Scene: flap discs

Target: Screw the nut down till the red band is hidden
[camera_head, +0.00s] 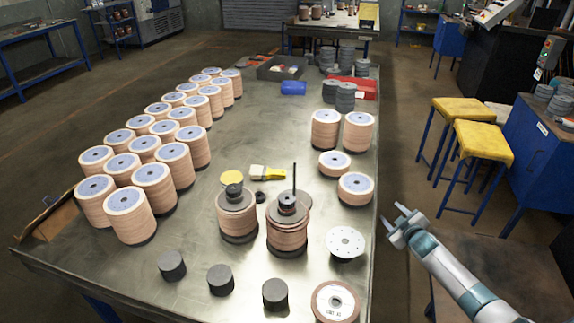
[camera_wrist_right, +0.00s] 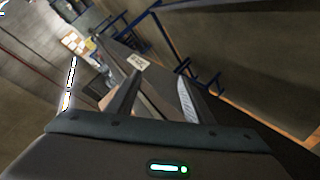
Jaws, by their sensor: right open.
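Two stacks of brown flap discs stand near the front middle of the table in the head view. The right stack (camera_head: 287,235) has a tall thin dark rod (camera_head: 294,178) rising from it and a dark round piece (camera_head: 287,202) on top, which may be the nut. The left stack (camera_head: 237,218) has a dark cap (camera_head: 234,190). A small black ring-like piece (camera_head: 260,197) lies between them. No red band can be made out. My right gripper (camera_head: 393,219) is open and empty, off the table's right edge, well apart from the stacks; its fingers show in the wrist view (camera_wrist_right: 155,98). My left gripper is not visible.
Rows of disc stacks (camera_head: 173,165) fill the table's left side, and more stand at the right edge. Black cylinders (camera_head: 220,279) stand in front. A yellow-handled brush (camera_head: 268,173) lies behind the stacks. Yellow stools (camera_head: 480,142) stand on the floor at right.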

